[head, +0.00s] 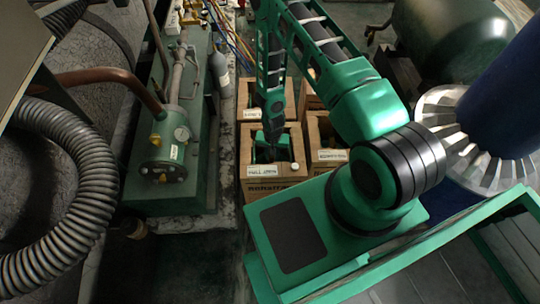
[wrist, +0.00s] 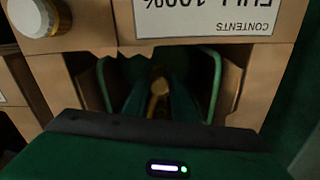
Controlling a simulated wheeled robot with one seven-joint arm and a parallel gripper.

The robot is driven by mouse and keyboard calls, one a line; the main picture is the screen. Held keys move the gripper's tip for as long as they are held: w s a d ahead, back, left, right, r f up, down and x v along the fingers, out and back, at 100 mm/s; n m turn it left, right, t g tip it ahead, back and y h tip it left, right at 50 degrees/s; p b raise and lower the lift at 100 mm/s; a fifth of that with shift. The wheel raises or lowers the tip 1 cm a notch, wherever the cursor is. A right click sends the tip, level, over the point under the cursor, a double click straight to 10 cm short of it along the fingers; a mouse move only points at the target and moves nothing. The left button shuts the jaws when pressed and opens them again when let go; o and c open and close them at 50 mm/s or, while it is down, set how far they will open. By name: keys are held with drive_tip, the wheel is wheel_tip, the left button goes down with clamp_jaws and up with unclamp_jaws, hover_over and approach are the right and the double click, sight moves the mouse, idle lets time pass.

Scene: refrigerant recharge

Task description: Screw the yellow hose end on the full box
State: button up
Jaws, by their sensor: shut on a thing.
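The full box (head: 275,190) is a brown carton with a white label near the middle of the head view. In the wrist view its label (wrist: 205,15) reads "FULL 100%" upside down. My gripper (head: 270,153) points down into the open cut-out of this box. In the wrist view my gripper (wrist: 160,95) is shut on a small yellow-brass piece, which looks like the yellow hose end (wrist: 158,90). The fingers and the box wall hide its lower part. I cannot tell whether it touches or sits on the valve inside.
More labelled cartons stand behind and to the right (head: 328,145). A white round cap (head: 295,166) sits at the box's right edge. A green tank unit with a gauge (head: 182,134) and a grey bottle (head: 220,72) are at left. A ribbed grey hose (head: 85,150) curls at far left.

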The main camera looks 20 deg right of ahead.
drive_tip(key=shift+d+f+m, duration=0.1)
drive_tip(key=shift+d+m, duration=0.1)
drive_tip(key=shift+m, duration=0.4)
drive_tip(key=o, duration=1.1)
drive_tip(key=shift+m, duration=0.3)
drive_tip(key=shift+a, duration=0.1)
drive_tip(key=shift+r, duration=0.4)
wheel_tip(320, 180, up, 10)
